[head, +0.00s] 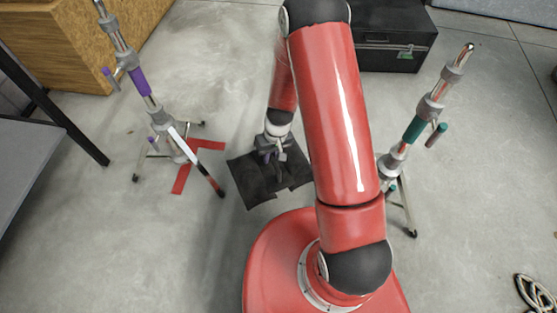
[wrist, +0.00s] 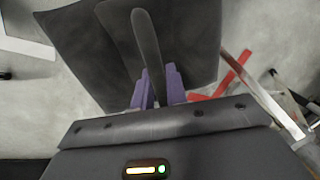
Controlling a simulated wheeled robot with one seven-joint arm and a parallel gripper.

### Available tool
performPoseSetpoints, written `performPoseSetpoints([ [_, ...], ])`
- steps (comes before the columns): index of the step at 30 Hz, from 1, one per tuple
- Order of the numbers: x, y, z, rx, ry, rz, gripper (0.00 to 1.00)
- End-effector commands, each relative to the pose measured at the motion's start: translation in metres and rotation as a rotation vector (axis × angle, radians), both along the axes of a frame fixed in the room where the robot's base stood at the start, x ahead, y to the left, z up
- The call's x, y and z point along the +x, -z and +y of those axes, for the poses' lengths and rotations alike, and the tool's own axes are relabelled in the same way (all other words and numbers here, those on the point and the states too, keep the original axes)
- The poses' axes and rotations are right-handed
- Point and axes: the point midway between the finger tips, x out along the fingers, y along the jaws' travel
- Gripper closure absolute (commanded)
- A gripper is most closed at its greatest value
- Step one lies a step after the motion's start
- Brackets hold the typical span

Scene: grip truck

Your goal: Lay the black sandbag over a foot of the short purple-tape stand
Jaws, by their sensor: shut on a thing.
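The black sandbag (head: 247,187) hangs or lies under my gripper (head: 272,153) in the head view; whether it touches the floor I cannot tell. In the wrist view my purple-tipped gripper (wrist: 159,90) is shut on the strap of the sandbag (wrist: 90,50), whose two dark panels spread to either side. The short purple-tape stand (head: 140,82) is upright left of the sandbag. Its nearest foot (head: 221,192) lies just left of the bag, apart from it. A stand leg (wrist: 262,95) also shows at the right of the wrist view.
Red tape (head: 181,177) marks the floor around the purple stand's feet. A green-tape stand (head: 413,130) stands right of my arm. A black case (head: 395,50) is behind it, a wooden box (head: 70,45) at back left. A cable coil (head: 535,293) lies front right. Front-left floor is clear.

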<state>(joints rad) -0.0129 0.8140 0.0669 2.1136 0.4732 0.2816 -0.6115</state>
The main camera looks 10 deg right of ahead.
Motion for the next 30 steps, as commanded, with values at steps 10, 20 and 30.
performPoseSetpoints([
  [10,-0.004,-0.041,0.088,0.001,-0.243,-0.010,1.00],
  [20,-0.024,-0.073,0.149,0.016,-0.400,-0.008,1.00],
  [30,-0.031,-0.076,0.163,0.022,-0.440,-0.007,1.00],
])
